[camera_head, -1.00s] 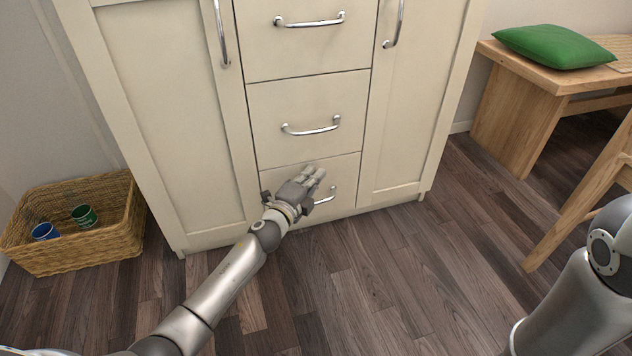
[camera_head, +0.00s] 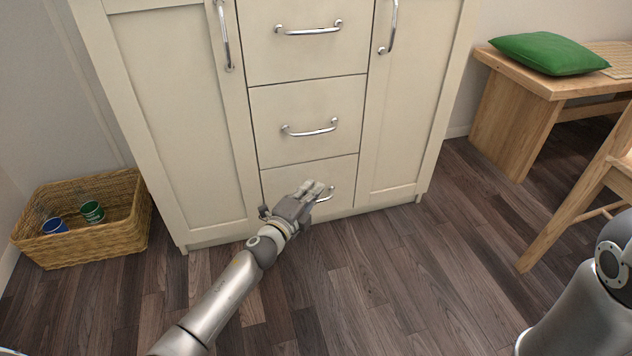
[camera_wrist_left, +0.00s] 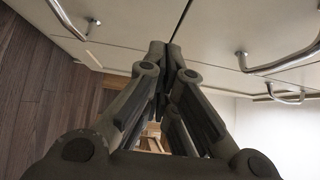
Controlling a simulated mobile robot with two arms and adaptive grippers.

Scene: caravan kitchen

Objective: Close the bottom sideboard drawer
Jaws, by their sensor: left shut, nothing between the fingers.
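The bottom sideboard drawer (camera_head: 283,182) is the lowest of the stacked drawers in the cream sideboard (camera_head: 185,110). Its front looks level with the cabinet face. My left gripper (camera_head: 318,188) is in front of this drawer, beside its silver handle (camera_head: 327,196), and hides part of the drawer front. In the left wrist view my left gripper (camera_wrist_left: 160,50) has its fingers together with nothing between them, close to the drawer fronts. Whether the fingertips touch the drawer cannot be told. Only a part of my right arm shows at the right edge; its gripper is out of view.
A wicker basket (camera_head: 140,215) with a blue cup (camera_head: 55,226) and a green cup (camera_head: 92,211) stands left of the sideboard. A wooden bench (camera_head: 510,120) with a green cushion (camera_head: 548,52) and a wooden chair (camera_head: 575,205) are at the right. The floor before the sideboard is clear.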

